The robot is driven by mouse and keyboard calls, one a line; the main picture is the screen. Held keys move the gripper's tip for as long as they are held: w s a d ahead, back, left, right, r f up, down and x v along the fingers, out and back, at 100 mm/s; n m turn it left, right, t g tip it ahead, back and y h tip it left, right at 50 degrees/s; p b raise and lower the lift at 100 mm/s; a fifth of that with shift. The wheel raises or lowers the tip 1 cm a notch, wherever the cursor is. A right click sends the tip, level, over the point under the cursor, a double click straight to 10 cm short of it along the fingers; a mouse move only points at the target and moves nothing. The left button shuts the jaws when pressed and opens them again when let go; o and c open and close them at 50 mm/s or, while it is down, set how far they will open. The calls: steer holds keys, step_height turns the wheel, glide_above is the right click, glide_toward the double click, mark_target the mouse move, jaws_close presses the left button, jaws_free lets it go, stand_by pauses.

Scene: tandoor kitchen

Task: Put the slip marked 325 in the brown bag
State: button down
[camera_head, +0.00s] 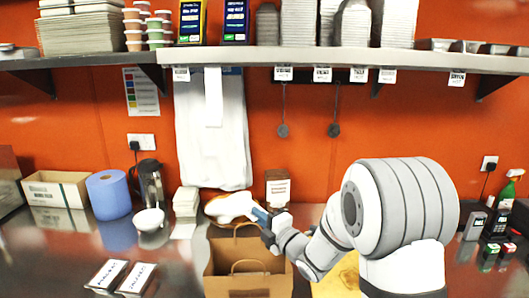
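The brown paper bag (249,282) stands open on the counter at bottom centre, its handles up. My gripper (258,214) is just above the bag's right back side, its blue-tipped fingers pointing left. No slip readable as 325 shows. Two dark-framed cards with handwriting, the left card (107,275) and right card (136,279), lie left of the bag; their writing is too small to read surely.
A blue paper roll (109,195), a kettle (151,184), a white bowl (149,219) and a cardboard box (56,189) stand at left. White bags (213,140) hang behind. A loaded shelf (330,57) runs overhead. A spray bottle (507,190) and small devices stand at right.

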step_height(320, 180, down, 6)
steer(key=shift+r+b, duration=0.1)
steer(key=shift+b, duration=0.55)
steer(key=c, duration=2.1)
jaws_free()
steer(key=o, duration=0.5)
steer(key=shift+d, duration=0.1)
steer(key=b+v, duration=0.3)
steer(key=v, duration=0.4)
steer(key=shift+s+d, duration=0.15)
steer(key=shift+s, duration=0.05)
steer(key=shift+s+d, duration=0.1)
